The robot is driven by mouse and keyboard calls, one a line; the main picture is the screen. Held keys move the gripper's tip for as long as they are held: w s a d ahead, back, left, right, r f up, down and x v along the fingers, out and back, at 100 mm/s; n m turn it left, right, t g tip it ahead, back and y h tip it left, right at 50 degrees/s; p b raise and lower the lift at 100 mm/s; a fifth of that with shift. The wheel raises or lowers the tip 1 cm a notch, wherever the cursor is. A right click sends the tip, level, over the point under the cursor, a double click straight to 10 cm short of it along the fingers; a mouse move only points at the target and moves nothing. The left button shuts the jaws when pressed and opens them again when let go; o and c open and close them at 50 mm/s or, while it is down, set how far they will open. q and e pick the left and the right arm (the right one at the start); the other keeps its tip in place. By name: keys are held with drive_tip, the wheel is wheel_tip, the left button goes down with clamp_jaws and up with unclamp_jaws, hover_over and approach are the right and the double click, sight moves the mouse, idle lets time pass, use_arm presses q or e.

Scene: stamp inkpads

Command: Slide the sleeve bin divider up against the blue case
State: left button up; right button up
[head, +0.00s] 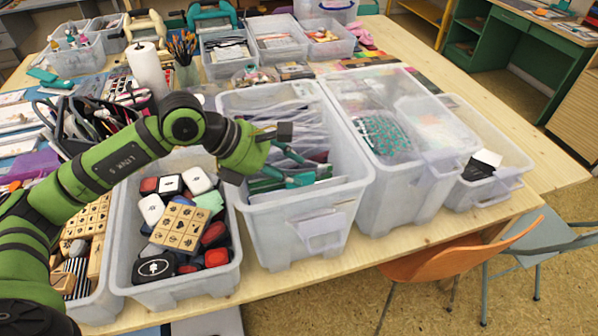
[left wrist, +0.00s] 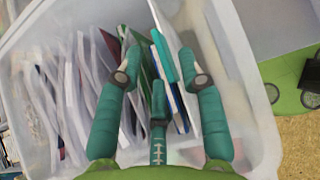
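The sleeve bin divider (left wrist: 202,50) looks like a pale, translucent upright plate in the left wrist view. It also shows near the bin's front in the head view (head: 318,188). The blue case (left wrist: 163,62) is a thin upright blue edge left of the divider, partly hidden by my fingers. A narrow gap shows between them. My left gripper (left wrist: 160,82) is inside the bin with its teal fingers spread, one left of the case and one over the divider's right part. Contact cannot be told. My right gripper is out of view.
Clear sleeves (left wrist: 65,85) and a green folder (left wrist: 142,60) stand left of the case inside the sleeve bin (head: 358,180). A stamp bin (head: 118,265) is on its left and a large lidded bin (head: 385,215) on its right. An orange chair (head: 440,262) stands in front.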

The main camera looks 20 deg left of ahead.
use_arm(q)
drive_tip(key=p+x, duration=0.1)
drive_tip(key=x, duration=0.2)
drive_tip(key=shift+w+d+f, duration=0.15)
drive_tip(key=shift+w+d, duration=0.05)
drive_tip(key=shift+d, duration=0.1)
drive_tip(key=shift+c, duration=0.4)
clamp_jaws()
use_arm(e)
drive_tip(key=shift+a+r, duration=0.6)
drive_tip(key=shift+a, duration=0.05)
